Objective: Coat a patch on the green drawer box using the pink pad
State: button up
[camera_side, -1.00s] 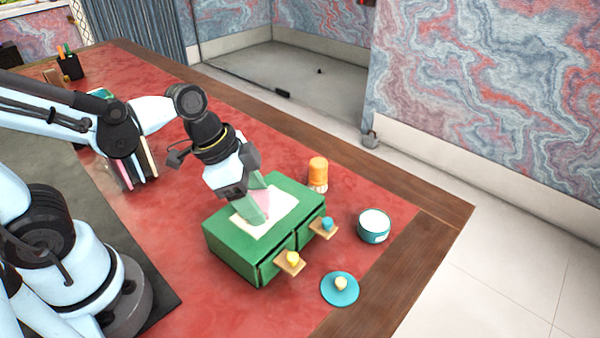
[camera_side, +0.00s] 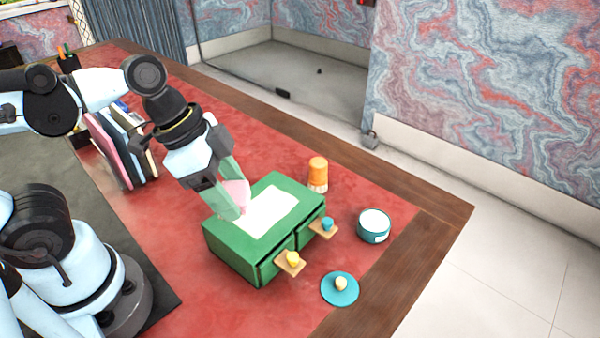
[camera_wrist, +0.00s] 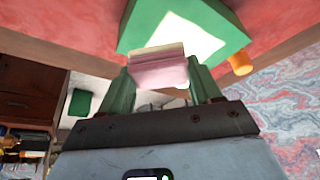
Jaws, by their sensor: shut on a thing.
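My gripper (camera_side: 238,196) is shut on the pink pad (camera_side: 236,192), which sits between the green fingers in the wrist view (camera_wrist: 158,70). The pad is above the left edge of the box top. In the wrist view it appears apart from the patch; exact clearance is hard to tell. Small drawers with a yellow knob (camera_side: 292,258) and a blue knob (camera_side: 327,224) face front.
An open teal jar (camera_side: 373,228) with white contents stands right of the box. Its apparent teal lid (camera_side: 340,289) lies in front. An orange-handled brush (camera_side: 318,174) stands behind the box. Upright books (camera_side: 122,145) stand at the left. Desk between jar and edge is narrow.

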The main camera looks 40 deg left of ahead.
jog(key=shift+r, duration=1.45)
